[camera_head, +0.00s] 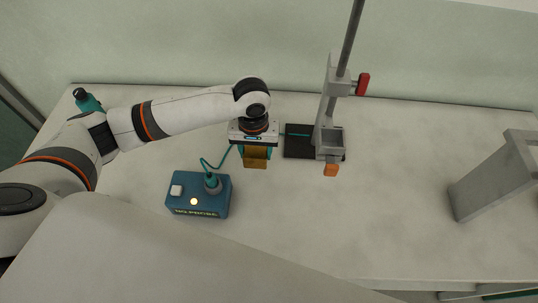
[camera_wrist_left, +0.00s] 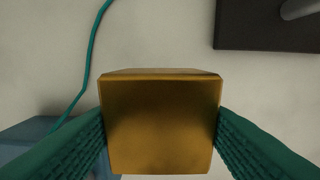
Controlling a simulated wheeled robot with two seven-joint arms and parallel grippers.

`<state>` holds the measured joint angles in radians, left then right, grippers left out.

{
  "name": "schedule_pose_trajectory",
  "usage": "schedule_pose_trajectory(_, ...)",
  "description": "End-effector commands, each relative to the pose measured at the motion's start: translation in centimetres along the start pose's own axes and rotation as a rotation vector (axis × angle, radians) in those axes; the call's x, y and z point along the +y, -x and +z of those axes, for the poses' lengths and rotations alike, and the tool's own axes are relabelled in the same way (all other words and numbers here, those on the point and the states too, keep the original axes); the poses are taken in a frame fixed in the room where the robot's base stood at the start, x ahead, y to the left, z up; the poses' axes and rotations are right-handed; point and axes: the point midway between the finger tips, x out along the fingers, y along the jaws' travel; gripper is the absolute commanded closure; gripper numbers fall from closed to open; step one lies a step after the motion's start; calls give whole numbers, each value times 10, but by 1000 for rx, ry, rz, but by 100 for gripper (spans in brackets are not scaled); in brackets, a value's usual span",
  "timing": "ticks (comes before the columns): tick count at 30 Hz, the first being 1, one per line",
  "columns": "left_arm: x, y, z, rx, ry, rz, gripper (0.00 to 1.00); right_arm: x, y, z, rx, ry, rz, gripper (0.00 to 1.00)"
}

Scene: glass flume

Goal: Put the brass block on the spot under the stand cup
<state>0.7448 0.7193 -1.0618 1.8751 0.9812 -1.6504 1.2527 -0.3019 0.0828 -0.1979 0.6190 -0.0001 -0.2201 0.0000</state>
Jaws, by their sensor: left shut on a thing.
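The brass block (camera_head: 256,159) is held by my left gripper (camera_head: 255,150), its fingers pointing down. In the left wrist view the brass block (camera_wrist_left: 160,125) fills the middle, with a teal ribbed finger pressed on each side. The stand (camera_head: 330,105) is to the right of my gripper, with a dark base plate (camera_head: 298,143), a slanted rod and a grey square cup (camera_head: 330,142). A small orange piece (camera_head: 330,170) shows just below the cup. My right gripper is out of view.
A blue box (camera_head: 198,195) with a white button and a lit lamp stands front left, with a teal cable. A red knob (camera_head: 363,84) sticks out from the stand. A grey frame (camera_head: 490,178) stands at right. The table is clear between stand and frame.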

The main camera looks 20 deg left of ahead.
Motion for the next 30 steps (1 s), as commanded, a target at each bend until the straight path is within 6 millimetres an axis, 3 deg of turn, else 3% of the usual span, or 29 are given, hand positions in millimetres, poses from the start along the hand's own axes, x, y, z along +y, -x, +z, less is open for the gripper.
schedule_pose_trajectory(5, -1, -21, 1, -4, 0, -3, 100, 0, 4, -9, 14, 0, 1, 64)
schedule_pose_trajectory(16, -1, -58, 1, -4, -1, -2, 100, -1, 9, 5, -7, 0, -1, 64)
schedule_pose_trajectory(29, -1, -65, 1, -4, -1, -4, 100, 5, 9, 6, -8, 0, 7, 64)
schedule_pose_trajectory(30, 0, -67, 0, -2, -1, -2, 44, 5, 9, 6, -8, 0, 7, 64)
